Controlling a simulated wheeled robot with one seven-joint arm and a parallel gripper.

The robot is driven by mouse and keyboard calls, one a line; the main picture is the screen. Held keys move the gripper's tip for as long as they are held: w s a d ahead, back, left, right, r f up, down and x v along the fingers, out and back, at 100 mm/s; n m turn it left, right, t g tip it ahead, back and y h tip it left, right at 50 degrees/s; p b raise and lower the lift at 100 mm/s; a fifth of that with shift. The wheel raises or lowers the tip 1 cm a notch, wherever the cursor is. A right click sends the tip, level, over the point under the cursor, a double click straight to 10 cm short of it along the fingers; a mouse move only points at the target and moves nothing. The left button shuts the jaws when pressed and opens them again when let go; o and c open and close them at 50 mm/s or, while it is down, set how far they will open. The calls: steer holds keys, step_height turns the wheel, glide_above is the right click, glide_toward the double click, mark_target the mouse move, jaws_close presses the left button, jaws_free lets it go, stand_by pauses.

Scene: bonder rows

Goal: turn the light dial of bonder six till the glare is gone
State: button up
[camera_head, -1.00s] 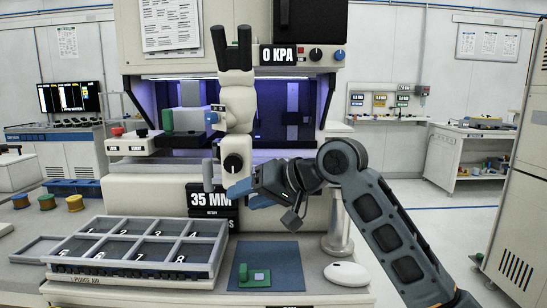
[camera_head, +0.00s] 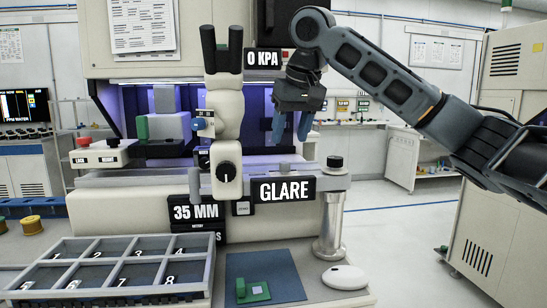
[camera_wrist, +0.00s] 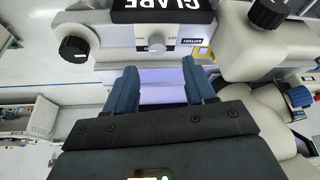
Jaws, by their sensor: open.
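The bonder (camera_head: 120,190) fills the middle of the head view; I cannot read a number on it. Its black sign reads GLARE (camera_head: 284,190); the sign also shows upside down at the top of the wrist view (camera_wrist: 165,8). A black knob (camera_head: 335,162) stands right of the sign; a black knob also shows at left in the wrist view (camera_wrist: 73,48). A pale knob (camera_wrist: 157,43) sits by the sign there. Which knob is the light dial I cannot tell. My gripper (camera_head: 291,128) hangs fingers down above the sign, open and empty (camera_wrist: 160,88), touching no knob.
The cream microscope (camera_head: 224,115), with a black dial (camera_head: 226,172) and blue knob (camera_head: 198,124), stands close left of my gripper. A compartment tray (camera_head: 110,270), blue mat (camera_head: 264,277) and white mouse (camera_head: 345,277) lie in front. The right-hand aisle floor is open.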

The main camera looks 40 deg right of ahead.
mark_target(285, 162)
steer(key=shift+w+d+f, duration=0.15)
steer(key=shift+d+f, duration=0.15)
steer(key=x, duration=0.6)
steer(key=shift+w+d+f, duration=0.1)
steer(key=shift+f, duration=0.3)
jaws_close()
